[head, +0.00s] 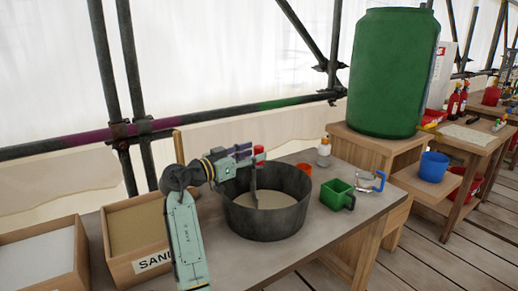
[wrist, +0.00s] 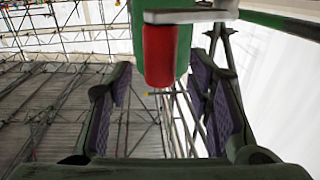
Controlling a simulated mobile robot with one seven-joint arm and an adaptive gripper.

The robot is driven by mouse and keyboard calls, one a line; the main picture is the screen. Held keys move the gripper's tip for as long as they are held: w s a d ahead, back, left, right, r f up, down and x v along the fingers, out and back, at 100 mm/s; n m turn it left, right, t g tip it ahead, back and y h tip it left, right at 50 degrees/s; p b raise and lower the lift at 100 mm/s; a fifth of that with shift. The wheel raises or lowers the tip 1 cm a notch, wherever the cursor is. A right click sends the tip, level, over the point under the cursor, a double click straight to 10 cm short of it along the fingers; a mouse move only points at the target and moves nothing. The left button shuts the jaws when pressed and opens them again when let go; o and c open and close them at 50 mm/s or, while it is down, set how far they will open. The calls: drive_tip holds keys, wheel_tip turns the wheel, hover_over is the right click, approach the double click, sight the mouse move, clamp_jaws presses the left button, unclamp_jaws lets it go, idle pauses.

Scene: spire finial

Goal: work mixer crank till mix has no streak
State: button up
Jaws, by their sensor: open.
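The dark mixer tub (head: 265,222) stands on the workbench. It holds a pale tan mix (head: 272,199); no clear streak shows, but the view is small and my arm and the rim hide part of it. A grey paddle shaft (head: 254,178) reaches down into the mix. The crank's red handle (head: 259,153) is above the tub. My gripper (head: 246,153) is at the handle, over the tub's back rim. In the wrist view, the red handle (wrist: 158,55) hangs between the open, purple-padded jaws of my gripper (wrist: 160,80), with gaps on both sides.
A sand box (head: 137,228) and a box of white material (head: 38,262) stand at the left. A green scoop (head: 338,195), a clear jug with a blue handle (head: 370,182), an orange cup (head: 304,170) and a white bottle (head: 324,152) are right of the tub. A green barrel (head: 393,75) stands behind.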

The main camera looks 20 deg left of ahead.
drive_tip(key=shift+x, duration=1.5)
clamp_jaws()
